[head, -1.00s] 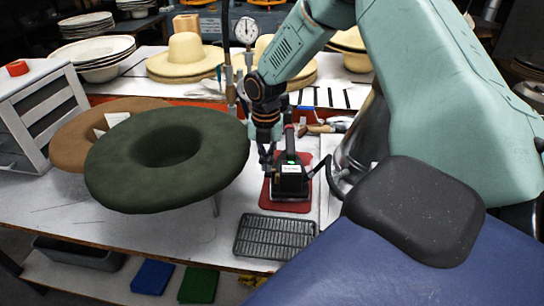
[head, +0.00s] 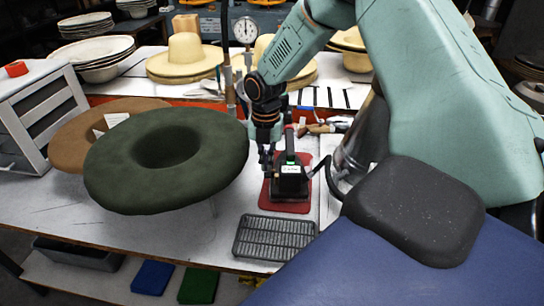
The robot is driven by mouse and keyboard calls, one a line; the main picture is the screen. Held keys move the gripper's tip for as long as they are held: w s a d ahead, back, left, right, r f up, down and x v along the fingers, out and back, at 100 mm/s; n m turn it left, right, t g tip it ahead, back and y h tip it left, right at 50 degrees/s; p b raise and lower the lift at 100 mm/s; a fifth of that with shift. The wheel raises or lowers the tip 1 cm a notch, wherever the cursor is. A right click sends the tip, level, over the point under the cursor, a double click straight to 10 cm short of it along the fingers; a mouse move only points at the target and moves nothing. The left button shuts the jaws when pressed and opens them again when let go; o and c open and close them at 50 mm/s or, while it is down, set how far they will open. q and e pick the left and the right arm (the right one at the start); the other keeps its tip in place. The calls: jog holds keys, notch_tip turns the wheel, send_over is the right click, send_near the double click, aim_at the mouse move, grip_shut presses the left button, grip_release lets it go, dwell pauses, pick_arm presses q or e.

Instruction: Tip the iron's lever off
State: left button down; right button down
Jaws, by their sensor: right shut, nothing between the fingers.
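The iron (head: 290,181) is a black block with an upright handle and a small lit green-white display. It stands on a red pad (head: 296,207) on the white table. A thin black lever (head: 320,166) sticks out from its right side, tilted up to the right. My right gripper (head: 266,160) is shut and empty, pointing down just left of the iron's handle. Whether its fingertips touch the iron, I cannot tell. My left gripper is not in view.
A dark green felt hat form (head: 200,190) stands close left of the iron. A black slotted rack (head: 274,238) lies in front of the pad. A dial gauge (head: 245,30), straw hats (head: 183,60) and small tools (head: 325,127) are behind. A slatted grey box (head: 50,110) stands far left.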

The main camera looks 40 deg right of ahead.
jog(key=shift+f+b, duration=0.65)
jog(key=shift+f, duration=0.5)
dwell(0.5)
notch_tip(320, 180, up, 7)
jog(key=p, duration=0.7)
jog(key=shift+r, duration=0.15)
dwell(0.5)
jog(key=shift+s, duration=0.15)
